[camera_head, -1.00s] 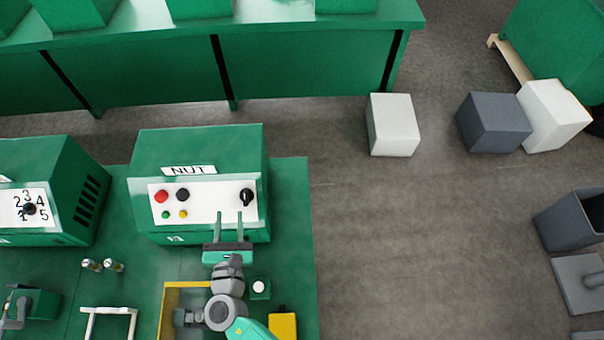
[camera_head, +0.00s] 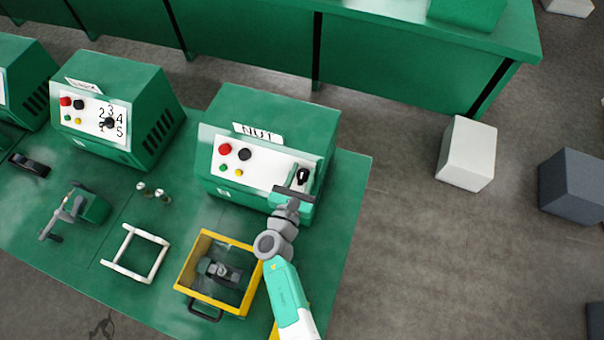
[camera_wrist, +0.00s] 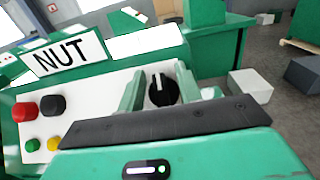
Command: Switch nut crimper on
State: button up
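The nut crimper (camera_head: 265,125) is a green box with a "NUT" label, which also shows in the wrist view (camera_wrist: 68,54). Its white panel carries a red button (camera_head: 225,149), a black button (camera_head: 245,154), a small green button (camera_head: 222,168) and a small yellow button (camera_head: 239,173). At the panel's right is a black rotary knob (camera_wrist: 163,91) with a white line, which points roughly upward in the wrist view. My gripper (camera_head: 303,180) is at the knob; its two green fingers (camera_wrist: 159,88) stand apart, one on each side. I cannot tell whether they touch it.
A second green machine (camera_head: 126,108) with a numbered dial stands to the left. In front are a yellow-framed box (camera_head: 207,236), a white frame (camera_head: 128,268) and small metal cylinders (camera_head: 159,194). A white block (camera_head: 467,153) is on the floor to the right.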

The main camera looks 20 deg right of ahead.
grip_shut()
